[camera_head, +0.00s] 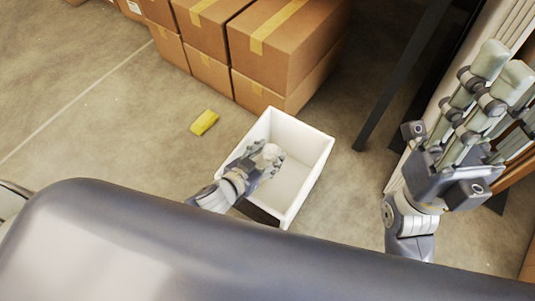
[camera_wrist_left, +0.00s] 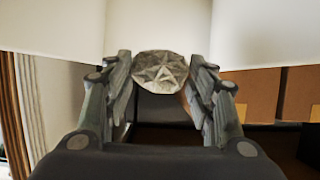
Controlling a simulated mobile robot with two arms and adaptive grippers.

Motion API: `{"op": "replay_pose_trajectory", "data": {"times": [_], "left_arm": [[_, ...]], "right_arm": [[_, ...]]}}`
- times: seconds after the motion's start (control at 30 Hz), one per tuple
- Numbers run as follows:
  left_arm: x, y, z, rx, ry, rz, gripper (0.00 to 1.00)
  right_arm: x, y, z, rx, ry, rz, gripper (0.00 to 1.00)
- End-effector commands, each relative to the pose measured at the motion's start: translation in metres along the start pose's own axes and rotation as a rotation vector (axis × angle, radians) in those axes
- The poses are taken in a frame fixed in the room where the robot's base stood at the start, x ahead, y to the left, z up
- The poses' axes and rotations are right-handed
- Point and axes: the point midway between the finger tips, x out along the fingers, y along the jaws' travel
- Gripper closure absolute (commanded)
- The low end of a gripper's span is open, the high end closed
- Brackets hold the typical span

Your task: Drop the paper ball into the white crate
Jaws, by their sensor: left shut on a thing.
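The paper ball (camera_head: 271,151) is a small pale crumpled ball held between the fingertips of my left gripper (camera_head: 268,162). In the left wrist view, the paper ball (camera_wrist_left: 161,72) sits between the two fingers of the left gripper (camera_wrist_left: 162,85), which is shut on it. The white crate (camera_head: 318,153) stands on the floor, open at the top. In the head view the ball and the fingertips appear over the crate's opening, near its left wall. My right gripper (camera_head: 503,75) is at the right, raised, with its fingers pointing up; I see nothing clearly between them.
Cardboard boxes (camera_head: 285,42) are stacked behind the crate. A yellow object (camera_head: 204,122) lies on the floor left of it. A dark post (camera_head: 405,70) rises to the right of the crate. The floor at the left is clear.

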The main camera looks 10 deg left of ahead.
Motion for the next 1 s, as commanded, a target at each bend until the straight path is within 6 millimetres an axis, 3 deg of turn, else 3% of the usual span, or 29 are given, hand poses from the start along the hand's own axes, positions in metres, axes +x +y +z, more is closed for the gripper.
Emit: {"op": "replay_pose_trajectory", "data": {"times": [0.03,0.1,0.13,0.57,1.0], "left_arm": [[0.0,0.0,0.0,0.0,0.0,0.0,0.44],[0.0,0.0,0.0,0.0,0.0,0.0,0.29],[0.0,0.0,0.0,0.001,0.0,0.0,0.26],[-0.005,0.0,0.001,0.0,-0.001,0.0,0.26],[-0.077,0.001,0.002,-0.002,-0.003,0.001,0.26]], "right_arm": [[0.0,0.0,0.0,0.0,0.0,0.0,0.6],[0.0,0.0,0.0,0.0,0.0,0.0,0.6],[0.0,0.0,0.0,0.0,0.0,0.0,0.6],[0.0,0.0,0.0,0.0,-0.001,0.0,0.6],[0.0,0.0,0.0,0.0,-0.001,0.0,0.6]]}}
